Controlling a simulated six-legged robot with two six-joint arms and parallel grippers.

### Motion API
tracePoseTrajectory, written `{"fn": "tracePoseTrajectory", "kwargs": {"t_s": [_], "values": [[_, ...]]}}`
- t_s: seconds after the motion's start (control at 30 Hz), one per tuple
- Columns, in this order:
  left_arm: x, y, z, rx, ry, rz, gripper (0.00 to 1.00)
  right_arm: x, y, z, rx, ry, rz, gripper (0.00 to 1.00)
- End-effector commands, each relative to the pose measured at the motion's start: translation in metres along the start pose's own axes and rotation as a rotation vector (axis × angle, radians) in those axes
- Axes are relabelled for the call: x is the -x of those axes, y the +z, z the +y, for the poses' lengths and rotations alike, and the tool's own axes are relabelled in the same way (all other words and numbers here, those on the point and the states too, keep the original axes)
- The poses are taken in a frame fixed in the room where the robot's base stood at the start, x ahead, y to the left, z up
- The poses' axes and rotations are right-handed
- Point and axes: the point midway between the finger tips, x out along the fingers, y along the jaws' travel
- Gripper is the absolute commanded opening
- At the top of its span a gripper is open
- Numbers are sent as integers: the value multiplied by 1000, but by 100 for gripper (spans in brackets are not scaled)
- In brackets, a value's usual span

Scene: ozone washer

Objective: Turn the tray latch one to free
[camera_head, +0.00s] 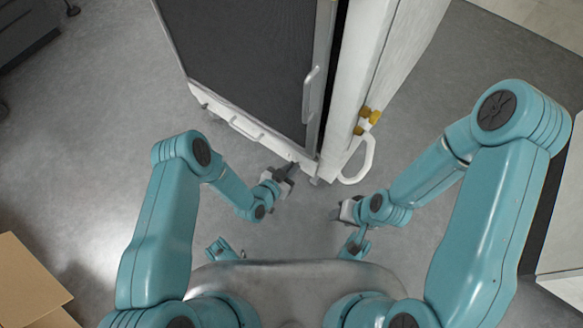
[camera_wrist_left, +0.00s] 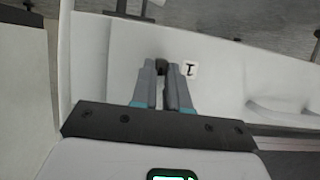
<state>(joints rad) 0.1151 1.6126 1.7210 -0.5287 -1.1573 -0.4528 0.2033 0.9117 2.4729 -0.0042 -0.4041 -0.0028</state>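Tray latch one (camera_wrist_left: 162,66) is a small dark knob on the pale front panel of the washer, beside a white label (camera_wrist_left: 190,69) with a "1" mark. In the left wrist view my left gripper (camera_wrist_left: 162,72) has its two grey fingers close on either side of the knob, with a narrow gap between them, and appears shut on it. In the head view my left gripper (camera_head: 291,168) meets the lower front edge of the washer, and the latch is hidden there. My right gripper (camera_head: 338,212) hangs apart from the washer; its fingers are too small to judge.
The washer has a dark panel (camera_head: 245,55) and a white lower tray front (camera_head: 235,120) with handles. A white loop handle (camera_head: 366,160) and yellow parts (camera_head: 370,117) stick out at its right side. Cardboard boxes (camera_head: 25,280) stand at lower left. Grey floor (camera_head: 85,130) is free at left.

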Motion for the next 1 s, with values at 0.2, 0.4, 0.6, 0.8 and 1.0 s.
{"fn": "tracePoseTrajectory", "kwargs": {"t_s": [0.2, 0.4, 0.6, 0.8, 1.0], "values": [[-2, -1, 0, -11, -4, 0, 0, 1, 0, 0, 0, 0, -1, 43], [-2, -2, 1, -76, -31, 0, 0, 3, 2, -1, -1, 0, -6, 43], [-2, -2, 4, -211, -86, 1, 0, 8, 4, -2, -4, 1, -16, 43], [-2, 0, 7, -385, -157, 0, 0, 10, 6, -3, -5, 1, -23, 43], [-3, 1, 8, -562, -231, 2, 0, 10, 6, -3, -6, 1, -24, 43]]}}
